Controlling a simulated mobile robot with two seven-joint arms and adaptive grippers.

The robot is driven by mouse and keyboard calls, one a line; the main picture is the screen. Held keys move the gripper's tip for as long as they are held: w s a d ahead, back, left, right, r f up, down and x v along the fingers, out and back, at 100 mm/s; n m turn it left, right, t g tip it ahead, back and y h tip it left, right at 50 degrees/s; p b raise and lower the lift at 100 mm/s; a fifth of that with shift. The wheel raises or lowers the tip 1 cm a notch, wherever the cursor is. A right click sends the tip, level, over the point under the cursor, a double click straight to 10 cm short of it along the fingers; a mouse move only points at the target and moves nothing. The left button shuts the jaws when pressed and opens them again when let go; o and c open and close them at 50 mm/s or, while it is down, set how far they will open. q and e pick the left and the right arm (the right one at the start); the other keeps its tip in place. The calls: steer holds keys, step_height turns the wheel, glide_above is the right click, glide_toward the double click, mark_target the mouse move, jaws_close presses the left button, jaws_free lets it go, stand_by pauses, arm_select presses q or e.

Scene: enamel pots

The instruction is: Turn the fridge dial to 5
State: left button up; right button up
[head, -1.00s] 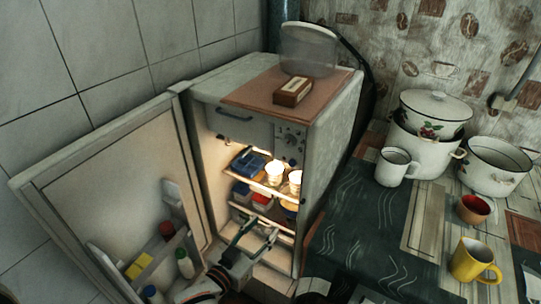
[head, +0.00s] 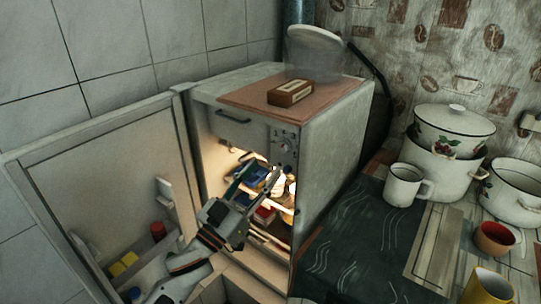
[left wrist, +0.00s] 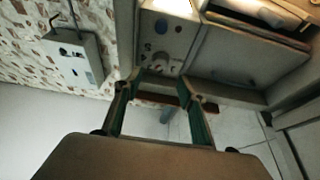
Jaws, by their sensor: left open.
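The fridge (head: 335,140) stands with its door (head: 100,190) swung open to the left and its inside lit. The dial (head: 287,147) is on the small panel at the fridge's upper right front; its setting is too small to read. The panel also shows in the left wrist view (left wrist: 165,45), beyond the fingers. My left gripper (head: 262,170) is open and empty, in front of the fridge opening, a little below and left of the dial. It appears apart from the dial. Its two fingers (left wrist: 160,85) show in the left wrist view. My right gripper is out of view.
Shelves inside hold food containers (head: 265,215), partly hidden by my gripper. A brown box (head: 290,92) lies on the fridge top. At right, a table (head: 365,240) bears a white mug (head: 403,185), enamel pots (head: 445,165), a red cup (head: 494,238) and a yellow mug (head: 488,288).

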mark_target(281, 147)
arm_select(q)
steer(key=x, duration=0.7)
steer(key=shift+w+d+r, duration=0.15)
steer(key=shift+w+d, duration=0.05)
steer(key=shift+w, duration=0.05)
steer(key=shift+c, duration=0.4)
steer(key=c, duration=1)
